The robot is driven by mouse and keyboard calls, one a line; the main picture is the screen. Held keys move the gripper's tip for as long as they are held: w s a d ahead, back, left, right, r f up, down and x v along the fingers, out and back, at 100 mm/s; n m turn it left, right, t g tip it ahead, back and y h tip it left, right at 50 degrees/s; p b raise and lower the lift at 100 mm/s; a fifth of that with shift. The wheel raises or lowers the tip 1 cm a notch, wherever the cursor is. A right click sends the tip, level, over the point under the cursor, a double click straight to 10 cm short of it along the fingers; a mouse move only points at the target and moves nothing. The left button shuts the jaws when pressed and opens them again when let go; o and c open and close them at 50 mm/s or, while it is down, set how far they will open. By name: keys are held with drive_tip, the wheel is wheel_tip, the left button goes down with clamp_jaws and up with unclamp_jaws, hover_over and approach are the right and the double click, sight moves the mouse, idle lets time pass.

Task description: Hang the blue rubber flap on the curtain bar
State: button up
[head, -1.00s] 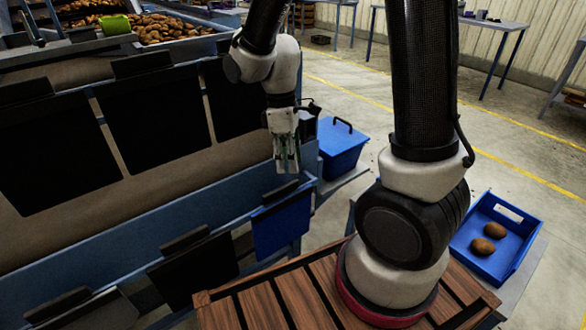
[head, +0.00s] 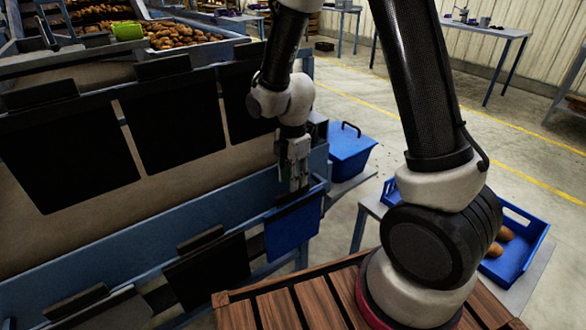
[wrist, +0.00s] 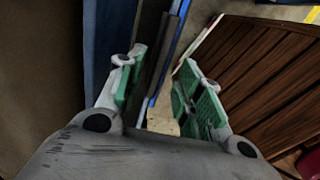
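The blue rubber flap (head: 293,226) hangs on the low rack at the machine's near side, at the right end of a row with black flaps. My gripper (head: 296,184) points down at its top edge. In the wrist view my gripper (wrist: 165,60) is open, with the dark top strip (wrist: 159,62) and a thin blue edge between its green-padded fingers. A gap shows beside the strip, so it is not clamped. Black flaps (head: 172,120) hang in an upper row across the machine; the curtain bar is mostly hidden behind their tops.
A lidded blue bin (head: 350,152) stands behind my gripper. A blue tray (head: 518,262) with potatoes is at the right, partly behind my arm. Black flaps (head: 208,270) hang left of the blue one. A slatted wooden surface (head: 285,300) is in front. Open floor lies beyond.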

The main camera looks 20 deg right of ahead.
sight(293, 197)
drive_tip(key=shift+f, duration=3.1)
clamp_jaws()
drive_tip(key=shift+r, duration=2.1)
